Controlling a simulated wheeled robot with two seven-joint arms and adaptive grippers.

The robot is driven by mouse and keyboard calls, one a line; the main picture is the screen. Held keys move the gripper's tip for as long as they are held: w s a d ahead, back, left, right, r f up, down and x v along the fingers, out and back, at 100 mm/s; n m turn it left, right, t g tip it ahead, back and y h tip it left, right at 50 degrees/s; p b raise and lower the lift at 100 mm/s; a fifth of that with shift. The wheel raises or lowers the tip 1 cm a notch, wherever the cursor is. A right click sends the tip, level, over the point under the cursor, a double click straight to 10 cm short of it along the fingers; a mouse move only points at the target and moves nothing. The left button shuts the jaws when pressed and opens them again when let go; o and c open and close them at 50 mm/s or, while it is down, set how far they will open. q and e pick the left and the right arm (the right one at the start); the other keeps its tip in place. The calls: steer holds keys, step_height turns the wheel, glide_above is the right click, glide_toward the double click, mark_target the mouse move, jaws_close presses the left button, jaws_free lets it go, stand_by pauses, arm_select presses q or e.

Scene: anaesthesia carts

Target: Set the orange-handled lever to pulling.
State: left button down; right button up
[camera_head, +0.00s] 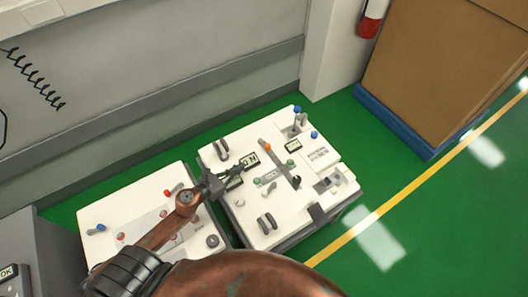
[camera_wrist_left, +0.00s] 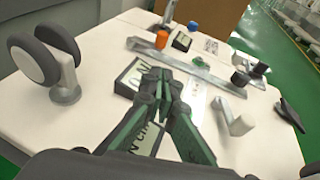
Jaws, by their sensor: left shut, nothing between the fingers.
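The orange-handled lever (camera_head: 267,147) stands near the upper end of a long grey slotted plate (camera_head: 281,161) on the right cart's white top. In the left wrist view the orange handle (camera_wrist_left: 161,39) is upright beyond my fingers, near the far left end of the plate (camera_wrist_left: 185,65). My left gripper (camera_head: 238,170) is shut and empty. It is over the cart, left of the lever and apart from it, beside a small display (camera_head: 250,159). In the left wrist view the closed fingertips (camera_wrist_left: 165,85) partly hide that display. My right gripper is not in view.
Green knobs (camera_head: 290,162), blue knobs (camera_head: 314,135) and twin dark wheels (camera_head: 267,222) crowd the same cart top. A twin-wheel part (camera_wrist_left: 48,62) stands left of my fingers in the wrist view. A second cart (camera_head: 130,205) is at left; a wall runs behind. Green floor lies right.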

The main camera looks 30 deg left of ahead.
mark_target(266, 149)
arm_select(q)
steer(key=shift+r, duration=0.1)
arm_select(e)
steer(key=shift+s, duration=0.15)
arm_select(q)
steer(key=shift+w+d, duration=0.1)
steer(key=shift+w, duration=0.1)
steer(key=x, duration=0.9)
steer(key=r+b+x, duration=0.1)
steer(key=x, duration=0.3)
steer(key=shift+w+d+f, duration=0.1)
steer(key=shift+w, duration=0.2)
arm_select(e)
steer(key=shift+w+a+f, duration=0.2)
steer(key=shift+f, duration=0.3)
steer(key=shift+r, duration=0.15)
